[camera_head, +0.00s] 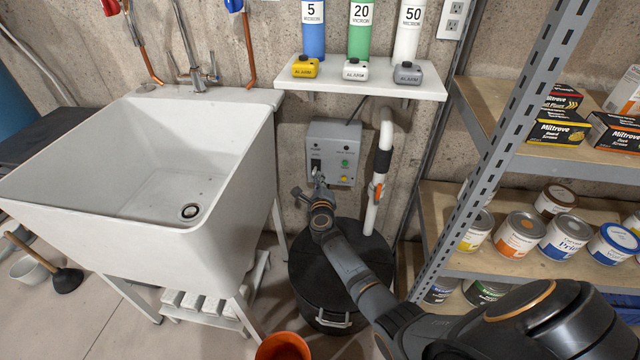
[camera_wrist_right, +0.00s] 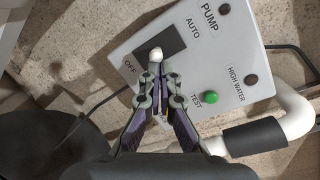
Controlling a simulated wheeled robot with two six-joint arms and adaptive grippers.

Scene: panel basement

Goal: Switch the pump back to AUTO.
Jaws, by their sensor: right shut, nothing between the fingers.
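The grey pump control box (camera_head: 335,145) is mounted on the concrete wall above a black lidded bin. In the right wrist view its face (camera_wrist_right: 222,70) carries PUMP, AUTO and OFF lettering. The switch's pale-tipped lever (camera_wrist_right: 155,53) stands on a dark plate (camera_wrist_right: 172,43), its tip nearer the OFF lettering than AUTO. My right gripper (camera_head: 318,178) is at the box's lower left. In the wrist view its closed fingertips (camera_wrist_right: 155,70) are right at the lever, overlapping its base; I cannot tell whether they touch. They hold nothing. My left gripper is not in view.
A green TEST button (camera_wrist_right: 210,97) and a HIGH WATER lamp (camera_wrist_right: 251,79) are beside the switch. A white pipe (camera_head: 372,205) rises right of the box. A shelf (camera_head: 370,86) hangs above, a sink (camera_head: 225,220) stands left, and a metal rack (camera_head: 500,150) right.

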